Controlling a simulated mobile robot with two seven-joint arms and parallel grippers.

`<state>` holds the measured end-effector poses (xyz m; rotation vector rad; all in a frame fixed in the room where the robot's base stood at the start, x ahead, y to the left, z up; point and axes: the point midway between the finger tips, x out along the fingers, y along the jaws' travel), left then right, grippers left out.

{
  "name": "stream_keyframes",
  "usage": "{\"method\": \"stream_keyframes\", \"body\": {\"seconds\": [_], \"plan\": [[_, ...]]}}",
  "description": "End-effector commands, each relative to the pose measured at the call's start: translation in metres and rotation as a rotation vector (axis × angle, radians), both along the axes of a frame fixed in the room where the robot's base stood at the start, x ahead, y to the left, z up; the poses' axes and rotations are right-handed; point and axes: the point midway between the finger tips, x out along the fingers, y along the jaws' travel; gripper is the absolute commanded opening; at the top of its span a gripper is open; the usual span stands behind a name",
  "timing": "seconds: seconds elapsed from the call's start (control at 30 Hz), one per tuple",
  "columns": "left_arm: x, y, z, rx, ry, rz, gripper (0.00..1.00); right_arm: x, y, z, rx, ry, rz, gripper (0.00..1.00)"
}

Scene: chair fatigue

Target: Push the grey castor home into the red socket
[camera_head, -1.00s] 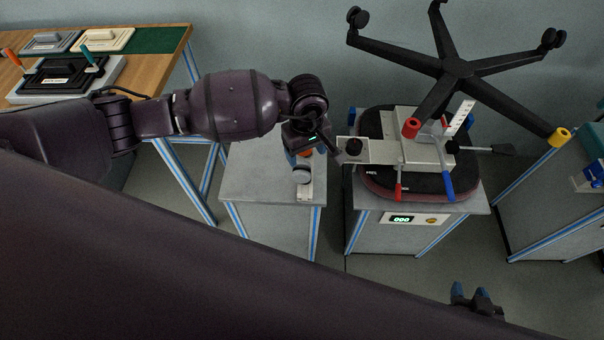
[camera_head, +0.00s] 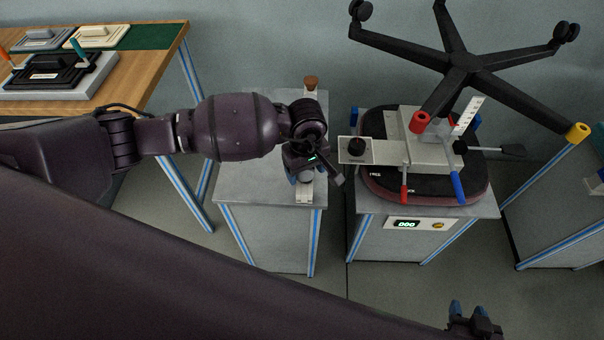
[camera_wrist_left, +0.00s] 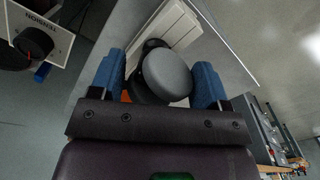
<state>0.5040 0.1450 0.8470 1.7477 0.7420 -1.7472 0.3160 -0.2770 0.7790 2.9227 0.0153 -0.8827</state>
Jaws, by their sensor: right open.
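The grey castor (camera_wrist_left: 166,75) shows in the left wrist view, with a dark part at its side, by a white holder (camera_wrist_left: 172,22) on the small grey table (camera_head: 245,180). My left gripper (camera_head: 305,178) is down over it, its blue fingers wide apart on either side. Whether they touch it I cannot tell. In the head view my gripper mostly hides the castor. The red socket (camera_head: 419,122) is at the near leg end of the black five-armed chair base (camera_head: 462,72), to the right. My right gripper (camera_head: 469,308) is open at the bottom edge, far from both.
A fixture (camera_head: 428,150) with red and blue handles stands on a dark pad over the right table, beside a black knob on a plate (camera_head: 377,148). A yellow socket (camera_head: 578,132) ends another leg. A brown stopper-like object (camera_head: 311,82) stands behind my left gripper.

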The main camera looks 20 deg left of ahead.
Motion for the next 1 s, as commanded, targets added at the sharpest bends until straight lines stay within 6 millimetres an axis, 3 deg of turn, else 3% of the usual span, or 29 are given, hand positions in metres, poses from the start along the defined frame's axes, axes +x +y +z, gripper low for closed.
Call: {"method": "stream_keyframes", "body": {"seconds": [0.07,0.23,1.0], "plan": [[0.0,0.0,0.001,-0.001,-0.001,0.0,0.69,-0.001,0.0,0.001,0.0,-0.001,0.0,0.43],[0.0,0.0,0.001,0.0,0.0,0.0,0.46,0.001,0.0,0.004,-0.001,-0.008,0.001,0.43],[0.0,0.0,0.019,0.001,-0.001,-0.001,0.46,0.01,0.0,0.018,-0.003,-0.027,0.006,0.43]]}}
